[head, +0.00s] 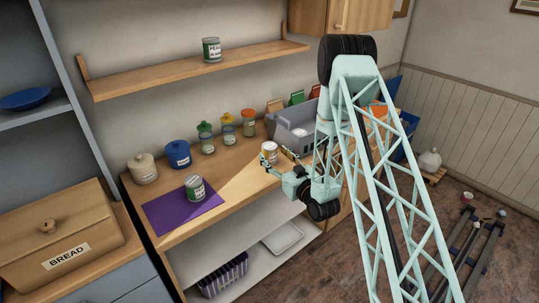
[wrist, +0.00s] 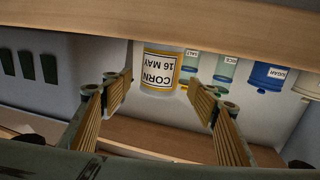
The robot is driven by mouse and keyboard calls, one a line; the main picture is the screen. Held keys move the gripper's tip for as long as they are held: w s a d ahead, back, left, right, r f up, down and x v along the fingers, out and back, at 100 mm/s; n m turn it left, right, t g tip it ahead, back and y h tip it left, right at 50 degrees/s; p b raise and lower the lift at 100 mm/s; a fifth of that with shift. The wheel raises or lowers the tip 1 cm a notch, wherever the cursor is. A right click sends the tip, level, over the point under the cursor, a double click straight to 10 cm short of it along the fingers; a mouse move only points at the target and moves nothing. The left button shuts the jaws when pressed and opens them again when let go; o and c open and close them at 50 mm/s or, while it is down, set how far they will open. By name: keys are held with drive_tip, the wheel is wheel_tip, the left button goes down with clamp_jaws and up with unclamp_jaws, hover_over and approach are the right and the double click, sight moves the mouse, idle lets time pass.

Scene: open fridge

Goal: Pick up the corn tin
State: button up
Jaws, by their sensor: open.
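My gripper is open and empty, with a finger on either side. In the head view my gripper (head: 275,157) is low over the worktop, close to a small pale tin (head: 270,147) that is likely the corn tin. Its lower part is partly hidden there. I cannot tell whether a finger touches it.
A grey crate (head: 292,134) stands just behind. Several lidded jars, including a blue one (head: 178,154), line the worktop's back. A green-labelled tin (head: 195,188) stands on a purple mat (head: 160,216); another tin (head: 211,49) is on the wall shelf (head: 150,77).

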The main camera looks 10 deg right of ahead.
sight(270, 145)
drive_tip(key=shift+x, duration=2.25)
drive_tip(key=c, duration=1.2)
drive_tip(key=shift+r, duration=0.1)
drive_tip(key=shift+r, duration=1.85)
drive_tip(key=s+d+r+p, duration=0.1)
drive_tip(key=s+d, duration=0.7)
drive_tip(key=s, duration=0.5)
drive_tip(key=shift+s, duration=0.4)
